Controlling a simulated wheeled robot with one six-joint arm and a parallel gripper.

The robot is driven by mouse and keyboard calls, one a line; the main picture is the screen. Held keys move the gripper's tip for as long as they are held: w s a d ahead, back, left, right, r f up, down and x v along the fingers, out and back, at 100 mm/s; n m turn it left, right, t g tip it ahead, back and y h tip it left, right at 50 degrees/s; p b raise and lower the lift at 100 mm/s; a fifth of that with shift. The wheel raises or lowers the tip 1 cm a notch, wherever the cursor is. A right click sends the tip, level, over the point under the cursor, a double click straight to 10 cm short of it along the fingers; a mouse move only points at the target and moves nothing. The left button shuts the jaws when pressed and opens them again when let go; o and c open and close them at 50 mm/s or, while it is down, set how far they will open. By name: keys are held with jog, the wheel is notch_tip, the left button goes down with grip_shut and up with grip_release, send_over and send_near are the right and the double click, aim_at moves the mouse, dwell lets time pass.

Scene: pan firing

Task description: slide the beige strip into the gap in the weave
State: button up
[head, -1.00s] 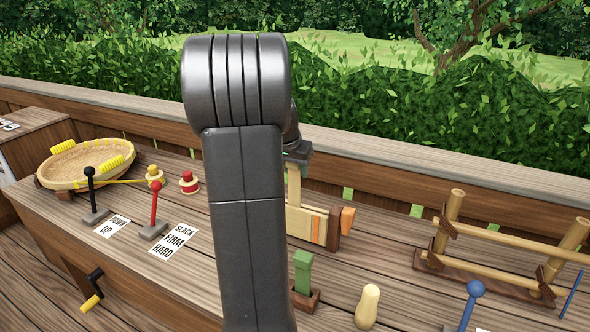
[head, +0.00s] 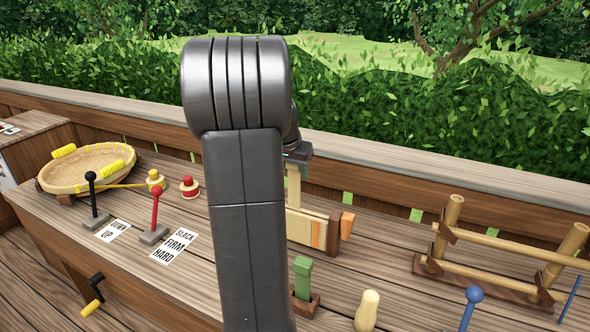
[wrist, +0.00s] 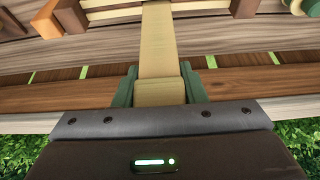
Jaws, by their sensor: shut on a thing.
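My gripper (wrist: 160,92) is shut on the beige strip (wrist: 158,38), seen in the wrist view with a green finger on each side of its thick end. The strip runs straight away from the fingers toward the weave (wrist: 110,8) at the top of that view. In the head view the strip (head: 293,186) hangs upright below the gripper, partly behind my arm. The weave (head: 303,228) shows there as pale and orange bands beside a brown block. My arm hides its left part. I cannot tell whether the strip's far end is in the gap.
An orange block (head: 347,223) sits at the weave's right. A green peg in a wooden holder (head: 304,278) and a pale wooden knob (head: 367,312) stand in front. A bamboo rack (head: 490,262) is at right. Levers (head: 156,205) and a round basket (head: 85,168) are at left.

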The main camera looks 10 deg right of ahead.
aim_at(294, 196)
jog(key=shift+f+b, duration=4.3)
jog(key=shift+f, duration=1.25)
jog(key=shift+r, duration=0.15)
jog(key=shift+r+p, duration=4.05)
jog(key=shift+r, duration=1.4)
jog(key=shift+f, duration=0.15)
